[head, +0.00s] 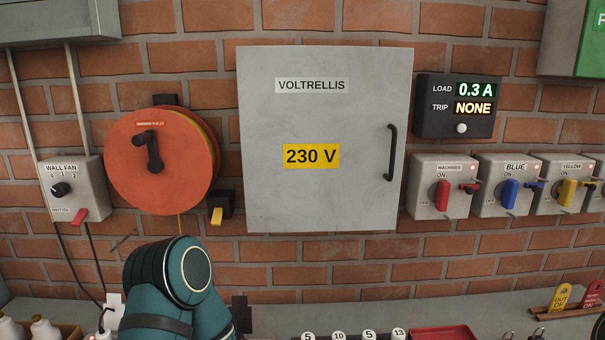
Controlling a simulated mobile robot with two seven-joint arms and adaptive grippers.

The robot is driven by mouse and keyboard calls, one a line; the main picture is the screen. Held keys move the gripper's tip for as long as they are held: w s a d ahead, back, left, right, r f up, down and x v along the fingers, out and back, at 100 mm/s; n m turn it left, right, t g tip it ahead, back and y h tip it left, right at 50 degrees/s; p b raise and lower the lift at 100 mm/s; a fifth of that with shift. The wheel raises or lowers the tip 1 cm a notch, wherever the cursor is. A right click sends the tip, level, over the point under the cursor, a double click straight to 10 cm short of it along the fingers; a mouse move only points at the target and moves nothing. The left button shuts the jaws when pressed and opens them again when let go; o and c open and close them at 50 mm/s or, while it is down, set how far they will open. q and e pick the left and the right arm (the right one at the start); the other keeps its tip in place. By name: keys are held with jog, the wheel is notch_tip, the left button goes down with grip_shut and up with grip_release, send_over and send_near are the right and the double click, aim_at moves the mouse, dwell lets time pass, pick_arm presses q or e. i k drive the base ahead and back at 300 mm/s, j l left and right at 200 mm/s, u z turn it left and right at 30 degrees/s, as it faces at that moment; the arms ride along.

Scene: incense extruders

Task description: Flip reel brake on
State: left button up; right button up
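An orange cable reel (128,175) with a black crank handle (153,160) hangs on the brick wall at the left. A small black box (228,203) with a yellow lever (216,216) sits on the wall at the reel's lower right; this looks like the reel brake. The yellow lever points down, and I cannot read any marking beside it. A teal link of my arm rises at the lower left, below the reel. Neither gripper can be made out in the head view.
A closed grey cabinet (325,205) marked 230 V stands right of the reel. A wall fan switch box (75,190) is at the left. A load display (455,122) and several coloured switches are at the right. A bench (275,316) with small items runs below.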

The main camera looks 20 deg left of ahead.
aim_at(217, 216)
jog(key=u, duration=1.3)
